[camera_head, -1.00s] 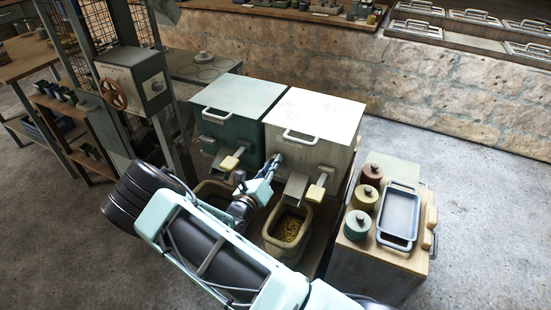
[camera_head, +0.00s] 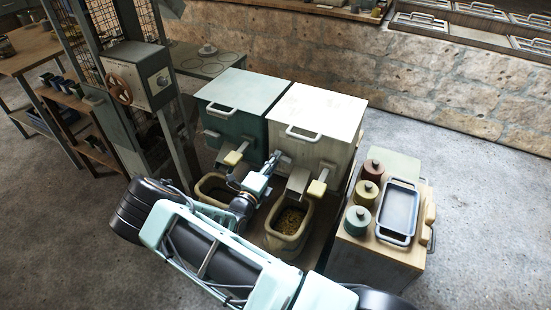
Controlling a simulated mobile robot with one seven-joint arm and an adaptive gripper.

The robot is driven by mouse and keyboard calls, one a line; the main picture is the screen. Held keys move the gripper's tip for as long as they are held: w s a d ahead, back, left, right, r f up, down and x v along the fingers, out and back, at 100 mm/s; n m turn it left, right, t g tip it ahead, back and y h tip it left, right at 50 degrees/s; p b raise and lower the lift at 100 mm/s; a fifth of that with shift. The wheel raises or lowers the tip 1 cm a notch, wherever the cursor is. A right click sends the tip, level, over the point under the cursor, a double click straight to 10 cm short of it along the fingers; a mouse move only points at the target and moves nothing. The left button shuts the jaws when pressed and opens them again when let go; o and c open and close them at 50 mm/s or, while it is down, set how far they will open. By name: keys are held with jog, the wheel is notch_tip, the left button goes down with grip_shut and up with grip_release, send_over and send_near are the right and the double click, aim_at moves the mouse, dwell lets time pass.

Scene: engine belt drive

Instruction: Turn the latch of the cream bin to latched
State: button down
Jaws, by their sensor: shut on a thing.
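The cream bin (camera_head: 325,108) stands right of the teal bin (camera_head: 240,95), its lid down and a pale bar handle (camera_head: 303,134) on the front. My gripper (camera_head: 275,160) reaches up to the left part of the cream bin's front, below the handle. It is shut on the cream bin's latch, which the fingers mostly hide. I cannot make out the latch's angle. A spout (camera_head: 298,180) and a cream-tipped lever (camera_head: 318,187) project from the front, right of my gripper.
A tub (camera_head: 305,236) with yellowish-brown contents sits below the spout, and another tub (camera_head: 212,183) is under the teal bin. A side cabinet (camera_head: 372,262) with several lidded jars and a blue tray (camera_head: 398,208) stands at right. Open floor lies beyond it.

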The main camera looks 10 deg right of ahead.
jog(key=shift+f+n, duration=0.1)
jog(key=shift+n, duration=0.4)
jog(key=c, duration=1.9)
grip_release()
jog(key=shift+c, duration=0.2)
jog(key=v, duration=1.2)
